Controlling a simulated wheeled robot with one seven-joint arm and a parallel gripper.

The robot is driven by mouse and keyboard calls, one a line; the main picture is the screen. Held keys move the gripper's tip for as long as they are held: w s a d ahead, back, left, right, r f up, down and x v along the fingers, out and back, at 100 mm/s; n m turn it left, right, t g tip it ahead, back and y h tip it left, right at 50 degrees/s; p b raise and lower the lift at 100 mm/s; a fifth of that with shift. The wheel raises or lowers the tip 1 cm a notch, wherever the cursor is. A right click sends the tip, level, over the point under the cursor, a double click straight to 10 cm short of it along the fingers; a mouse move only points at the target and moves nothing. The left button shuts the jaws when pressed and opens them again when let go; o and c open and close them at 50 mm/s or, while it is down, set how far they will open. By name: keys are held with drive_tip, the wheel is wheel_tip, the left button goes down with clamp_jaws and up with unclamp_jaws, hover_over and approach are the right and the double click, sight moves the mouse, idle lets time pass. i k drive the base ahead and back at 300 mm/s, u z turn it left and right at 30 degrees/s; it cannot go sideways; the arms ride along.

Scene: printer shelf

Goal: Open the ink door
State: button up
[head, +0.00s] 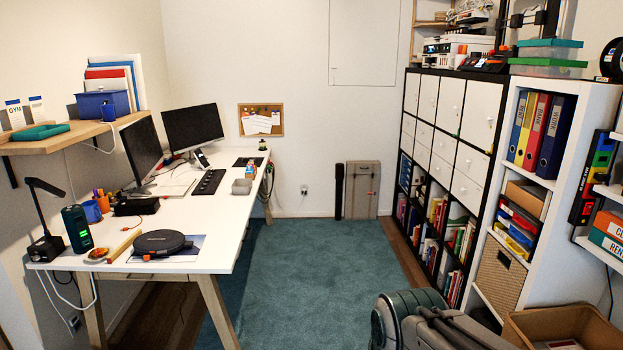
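A white machine with a dark front strip, which looks like the printer (458,47), stands on top of the black-framed shelf unit at the back right. It is small and far off, and I cannot make out the ink door or whether it is open or shut. Grey and green parts of my own arm (425,325) show at the bottom right. My gripper is not in view.
The shelf unit (447,138) runs along the right wall, beside a white bookcase (548,170). A cardboard box (560,318) is at the bottom right. A long white desk (215,212) stands left. The teal carpet (310,285) between is clear.

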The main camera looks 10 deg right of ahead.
sight(444, 58)
drive_tip(key=i, duration=4.55)
drive_tip(key=z, duration=1.7)
drive_tip(key=i, duration=1.1)
drive_tip(key=z, duration=0.35)
